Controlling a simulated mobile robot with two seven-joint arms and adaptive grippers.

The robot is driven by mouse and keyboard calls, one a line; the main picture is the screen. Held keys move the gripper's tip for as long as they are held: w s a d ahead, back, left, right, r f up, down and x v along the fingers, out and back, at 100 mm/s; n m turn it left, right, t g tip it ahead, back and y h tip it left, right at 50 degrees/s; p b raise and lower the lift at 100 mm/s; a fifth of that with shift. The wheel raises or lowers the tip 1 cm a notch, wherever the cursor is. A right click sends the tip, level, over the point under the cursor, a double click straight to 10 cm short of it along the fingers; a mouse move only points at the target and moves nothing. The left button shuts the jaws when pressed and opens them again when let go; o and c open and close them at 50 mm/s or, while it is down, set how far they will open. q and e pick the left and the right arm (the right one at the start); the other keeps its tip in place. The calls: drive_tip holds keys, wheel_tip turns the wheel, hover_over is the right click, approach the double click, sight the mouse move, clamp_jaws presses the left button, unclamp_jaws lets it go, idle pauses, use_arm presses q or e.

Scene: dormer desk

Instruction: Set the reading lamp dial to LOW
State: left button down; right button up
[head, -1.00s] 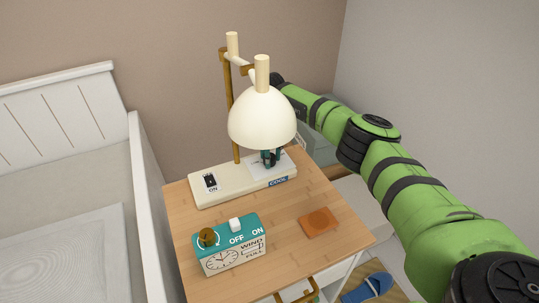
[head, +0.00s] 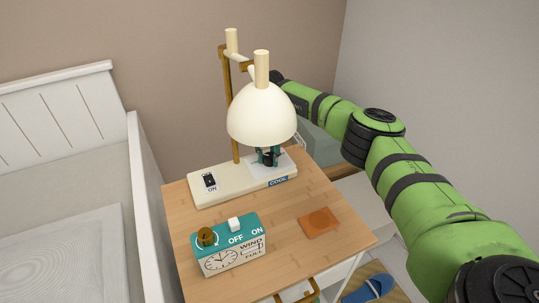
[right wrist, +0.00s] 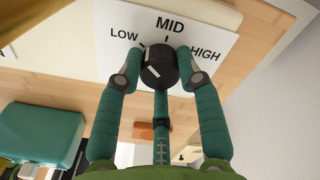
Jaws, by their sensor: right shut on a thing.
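The reading lamp has a cream shade (head: 261,115) and a long cream base (head: 215,188) on the desk. In the right wrist view its black dial (right wrist: 160,65) stands on a white label plate (right wrist: 225,40) marked LOW, MID and HIGH from left to right. A white line on the dial slants up and left, towards the LOW side. My right gripper (right wrist: 160,62) is shut on the dial, with teal fingers at its left and right sides. In the head view this gripper (head: 268,157) is partly hidden under the shade. My left gripper is out of view.
A black switch (head: 209,181) marked ON sits at the left of the lamp base. A teal-topped clock box (head: 232,248) with a brown knob and white switch stands in front. An orange coaster (head: 319,222) lies to the right. The shade hangs close above my right gripper.

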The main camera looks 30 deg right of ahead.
sight(268, 155)
drive_tip(key=shift+w+r+n, duration=0.2)
drive_tip(key=shift+n, duration=0.8)
drive_tip(key=shift+a, duration=0.1)
drive_tip(key=o, duration=1.1)
drive_tip(key=shift+o, duration=0.2)
drive_tip(key=shift+f, duration=0.15)
drive_tip(key=shift+s, duration=0.1)
wheel_tip(268, 155, up, 12)
